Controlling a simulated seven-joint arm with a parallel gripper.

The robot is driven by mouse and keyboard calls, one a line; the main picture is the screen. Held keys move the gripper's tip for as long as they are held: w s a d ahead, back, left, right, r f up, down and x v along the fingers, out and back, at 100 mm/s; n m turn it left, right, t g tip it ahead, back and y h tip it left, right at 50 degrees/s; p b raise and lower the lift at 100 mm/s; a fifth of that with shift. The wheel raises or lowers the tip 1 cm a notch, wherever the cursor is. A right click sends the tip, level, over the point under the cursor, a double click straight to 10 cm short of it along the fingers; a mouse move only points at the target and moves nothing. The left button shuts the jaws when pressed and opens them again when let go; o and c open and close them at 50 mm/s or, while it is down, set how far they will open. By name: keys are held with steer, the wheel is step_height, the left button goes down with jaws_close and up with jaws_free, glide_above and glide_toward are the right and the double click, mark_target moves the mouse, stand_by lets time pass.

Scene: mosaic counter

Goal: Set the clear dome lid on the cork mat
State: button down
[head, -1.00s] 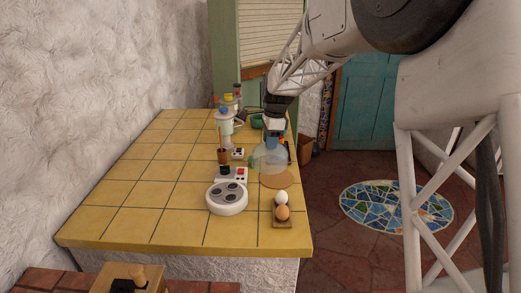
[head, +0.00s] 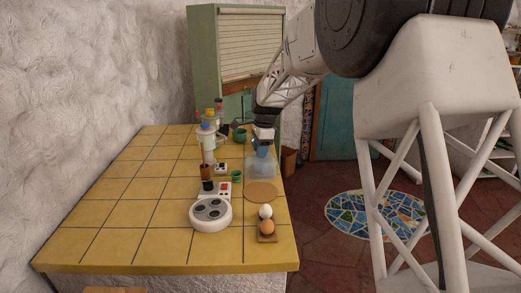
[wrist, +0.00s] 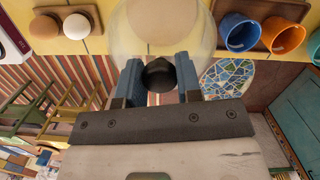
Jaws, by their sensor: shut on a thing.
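The clear dome lid (head: 262,166) hangs upright from my gripper (head: 262,151) in the head view. In the wrist view, the blue fingers of my gripper (wrist: 159,82) are shut on the lid's dark knob (wrist: 159,73), and the clear shell (wrist: 195,28) spreads beyond them. The round cork mat (head: 261,192) lies flat on the yellow tiled counter, just nearer the camera than the lid. In the wrist view the mat (wrist: 155,17) shows through the shell. The lid's height above the counter is hard to tell.
Two eggs on a wooden holder (head: 267,238) stand just in front of the mat. A round white hotplate (head: 211,215) and a switch box (head: 216,189) are to its left. A green cup (head: 237,176) is near the lid. Blue (wrist: 238,33) and orange (wrist: 282,32) cups show in the wrist view.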

steer(key=shift+f, duration=0.15)
step_height(320, 180, down, 6)
steer(key=shift+f, duration=0.2)
stand_by(0.6)
steer(key=shift+f, duration=1)
stand_by(2.9)
steer(key=c, duration=0.7)
jaws_free()
steer(key=shift+r, duration=0.1)
steer(key=shift+r, duration=3.4)
